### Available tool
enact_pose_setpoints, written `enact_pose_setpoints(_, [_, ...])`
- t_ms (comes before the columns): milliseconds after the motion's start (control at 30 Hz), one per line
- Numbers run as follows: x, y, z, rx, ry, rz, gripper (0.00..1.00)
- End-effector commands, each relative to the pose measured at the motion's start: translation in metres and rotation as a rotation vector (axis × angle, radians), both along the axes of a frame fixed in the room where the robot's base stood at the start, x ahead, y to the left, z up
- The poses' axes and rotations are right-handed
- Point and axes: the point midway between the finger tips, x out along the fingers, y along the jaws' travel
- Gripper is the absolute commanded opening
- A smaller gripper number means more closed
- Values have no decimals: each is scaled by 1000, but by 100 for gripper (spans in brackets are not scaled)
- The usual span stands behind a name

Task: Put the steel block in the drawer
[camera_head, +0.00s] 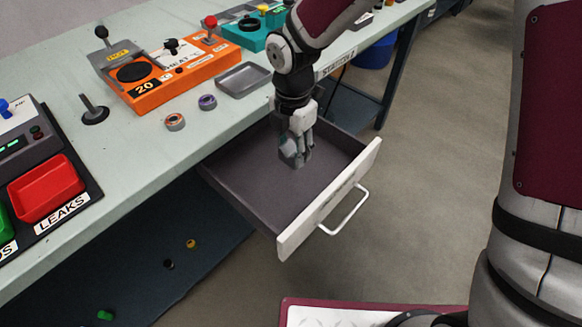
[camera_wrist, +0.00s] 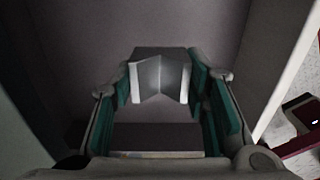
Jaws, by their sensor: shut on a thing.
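The drawer (camera_head: 328,216) under the workbench is pulled open, with a white front and a bar handle. Its dark inside looks empty. My gripper (camera_head: 295,152) points down over the open drawer. It is shut on the steel block (camera_wrist: 160,78), a grey metal piece between the green-padded fingers in the wrist view. In the head view the block (camera_head: 291,152) shows as a small grey shape at the fingertips. The drawer floor (camera_wrist: 95,25) lies behind it in the wrist view. The exact gap between block and floor is hard to tell.
The pale bench top (camera_head: 130,190) holds an orange machine (camera_head: 180,72), a grey tray (camera_head: 243,80), two small rings (camera_head: 175,122) and a red bin (camera_head: 47,187). Small coloured parts lie under the bench. The floor right of the drawer is clear.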

Motion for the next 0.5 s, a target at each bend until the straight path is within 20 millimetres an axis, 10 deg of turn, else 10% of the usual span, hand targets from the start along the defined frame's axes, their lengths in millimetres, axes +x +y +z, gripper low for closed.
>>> enact_pose_setpoints(500, [0, 0, -60, 0, 0, -1, 0])
